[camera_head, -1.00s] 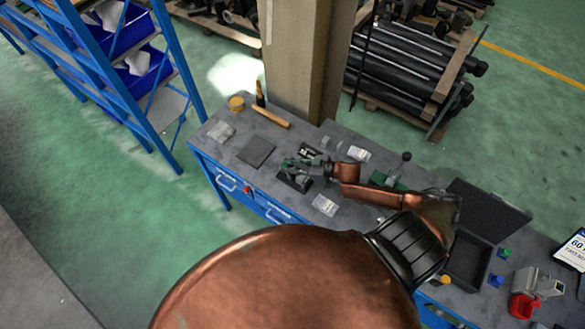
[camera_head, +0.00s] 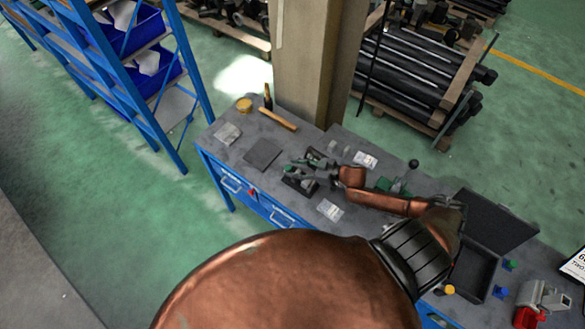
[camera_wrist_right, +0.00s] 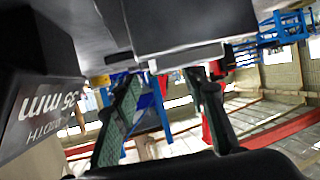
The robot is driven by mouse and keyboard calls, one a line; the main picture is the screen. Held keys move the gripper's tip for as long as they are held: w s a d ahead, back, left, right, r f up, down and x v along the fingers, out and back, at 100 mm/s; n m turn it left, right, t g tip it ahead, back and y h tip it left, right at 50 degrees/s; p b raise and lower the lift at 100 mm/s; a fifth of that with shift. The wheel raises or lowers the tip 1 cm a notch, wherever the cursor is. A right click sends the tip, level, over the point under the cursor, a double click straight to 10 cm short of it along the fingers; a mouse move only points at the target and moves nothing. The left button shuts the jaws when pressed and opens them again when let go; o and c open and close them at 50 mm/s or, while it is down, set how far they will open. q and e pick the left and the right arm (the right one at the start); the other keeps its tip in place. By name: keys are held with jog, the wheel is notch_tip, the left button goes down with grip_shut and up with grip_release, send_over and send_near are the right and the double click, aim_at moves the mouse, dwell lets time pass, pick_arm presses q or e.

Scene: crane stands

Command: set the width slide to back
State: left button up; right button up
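My right gripper (camera_head: 308,170) is over a small dark fixture (camera_head: 299,183) on the grey workbench, near the bench's front edge. The gripper hides part of this fixture, and I cannot make out the width slide on it. In the right wrist view my right gripper (camera_wrist_right: 163,82) has its two green-padded fingers apart, with background showing between them. A grey block (camera_wrist_right: 180,28) is just above the fingertips; I cannot tell whether they touch it. A dark block (camera_wrist_right: 45,105) with "35 mm" lettering stands close at the left. My left gripper is not in view.
On the bench (camera_head: 222,155) a dark flat pad (camera_head: 263,154), a wooden-handled tool (camera_head: 279,119) and white cards (camera_head: 330,209) lie around the fixture. An open dark case (camera_head: 478,268) is at the right. A pillar (camera_head: 312,60) rises behind the bench.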

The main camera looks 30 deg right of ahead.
jog(key=v, duration=1.1)
jog(key=shift+s+d, duration=0.1)
jog(key=shift+s, duration=0.05)
